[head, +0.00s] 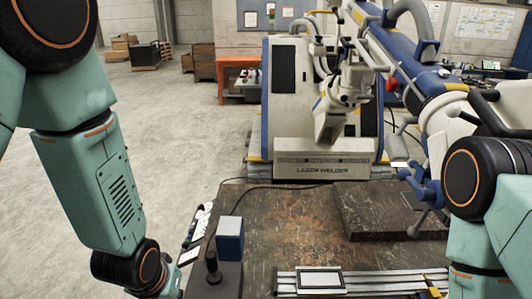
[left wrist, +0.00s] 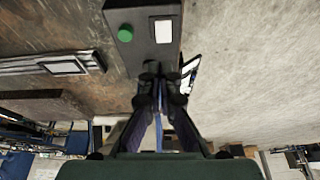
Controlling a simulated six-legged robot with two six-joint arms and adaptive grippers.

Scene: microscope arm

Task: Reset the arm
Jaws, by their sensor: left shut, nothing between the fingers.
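The laser welder (head: 322,160) stands behind the table, with a large blue and white jointed arm (head: 415,85) reaching down to the right. A dark control box (left wrist: 140,15) with a round green button (left wrist: 125,33) and a white label shows in the left wrist view. My left gripper (left wrist: 158,85) is shut and empty, its fingertips close to the end of this box; I cannot tell whether they touch it. In the head view my left arm comes down at the left and the gripper itself is out of sight. My right gripper is not in view.
The worn brown table (head: 285,222) bears a blue box (head: 230,238), a black knob (head: 212,268), a framed white plate (head: 320,280) on metal rails and a dark stone slab (head: 385,212). Open floor (head: 175,130) lies to the left.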

